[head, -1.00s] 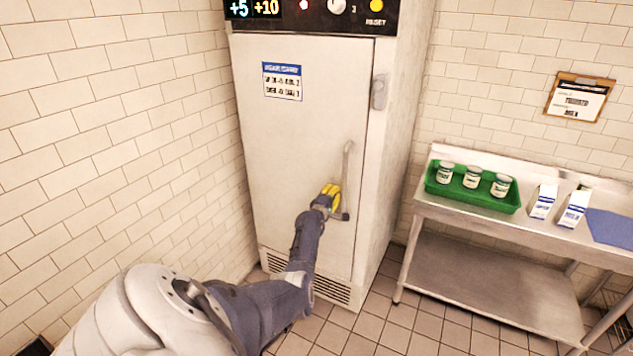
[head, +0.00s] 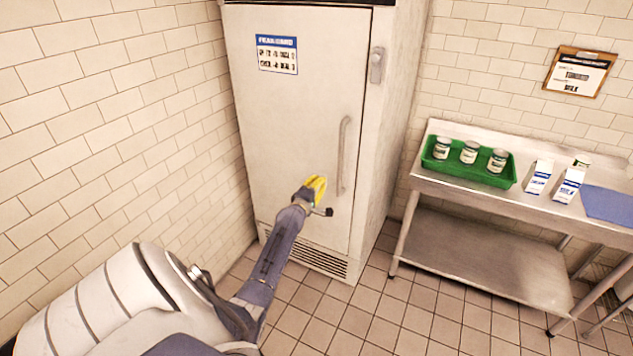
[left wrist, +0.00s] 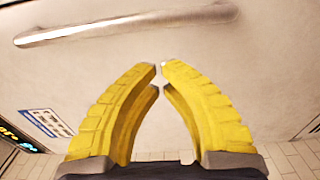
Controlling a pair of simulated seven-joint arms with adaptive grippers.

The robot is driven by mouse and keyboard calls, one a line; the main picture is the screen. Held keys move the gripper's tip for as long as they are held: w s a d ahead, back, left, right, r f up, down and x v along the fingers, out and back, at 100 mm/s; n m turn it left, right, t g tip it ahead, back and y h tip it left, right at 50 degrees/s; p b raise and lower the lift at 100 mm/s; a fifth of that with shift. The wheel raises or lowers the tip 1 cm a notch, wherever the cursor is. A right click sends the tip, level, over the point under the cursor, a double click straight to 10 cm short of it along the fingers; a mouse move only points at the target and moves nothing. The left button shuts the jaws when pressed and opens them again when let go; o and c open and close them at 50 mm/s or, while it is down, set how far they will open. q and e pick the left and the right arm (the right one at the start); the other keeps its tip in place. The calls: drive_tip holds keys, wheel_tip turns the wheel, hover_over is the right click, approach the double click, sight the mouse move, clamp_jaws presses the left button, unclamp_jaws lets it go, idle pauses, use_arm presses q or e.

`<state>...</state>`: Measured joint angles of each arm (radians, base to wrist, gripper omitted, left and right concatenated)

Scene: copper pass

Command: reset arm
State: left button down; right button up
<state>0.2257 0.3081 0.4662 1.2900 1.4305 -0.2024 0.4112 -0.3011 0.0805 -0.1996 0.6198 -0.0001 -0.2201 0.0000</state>
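My left gripper (head: 318,183) has yellow fingers and is in front of the white cabinet door, left of and below most of the door handle. In the left wrist view my left gripper (left wrist: 159,65) has its fingertips almost touching and nothing between them. The grey bar handle (head: 343,155) is free of the fingers; it also shows beyond the fingertips in the left wrist view (left wrist: 125,24). The cabinet door (head: 300,115) looks closed. My right gripper is not in view.
A steel table (head: 440,184) stands at the right, with a green tray (head: 510,183) of 3 jars, two white cartons (head: 539,177) and a blue mat (head: 612,204). A clipboard (head: 577,72) hangs above. A tiled wall is close at the left. The floor in front is clear.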

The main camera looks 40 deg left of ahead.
use_arm(q)
drive_tip(key=s+d+f+m+g+h, duration=0.1)
drive_tip(key=s+d+f+m+g, duration=0.35)
drive_tip(key=f, duration=0.85)
drive_tip(key=s+d+f+m+g+h, duration=0.1)
drive_tip(key=s+d+f+m+h, duration=0.1)
drive_tip(key=s+d+f+m, duration=0.9)
drive_tip(key=s+d+f+m+g+h, duration=0.1)
drive_tip(key=s+d+f+g, duration=0.25)
drive_tip(key=f, duration=1.25)
drive_tip(key=s+d+f+m+g, duration=0.1)
drive_tip(key=s+d+f+m, duration=0.1)
drive_tip(key=s+d+f, duration=0.35)
drive_tip(key=s+d+f+m+g+h, duration=0.1)
drive_tip(key=s+d+f+m, duration=0.15)
drive_tip(key=s, duration=0.55)
drive_tip(key=s+d+f+m+g, duration=0.1)
drive_tip(key=s+d+f+m, duration=0.15)
drive_tip(key=s+f, duration=0.3)
drive_tip(key=s+d+f+g, duration=0.1)
drive_tip(key=s+d, duration=0.2)
drive_tip(key=s, duration=0.5)
drive_tip(key=s+d+f+m+g, duration=0.1)
drive_tip(key=s+d+f, duration=0.1)
drive_tip(key=s, duration=0.6)
drive_tip(key=s+d+f+m+g+h, duration=0.1)
drive_tip(key=s+d, duration=0.3)
drive_tip(key=s, duration=0.5)
drive_tip(key=shift+f+g, duration=0.3)
drive_tip(key=shift+f, duration=0.15)
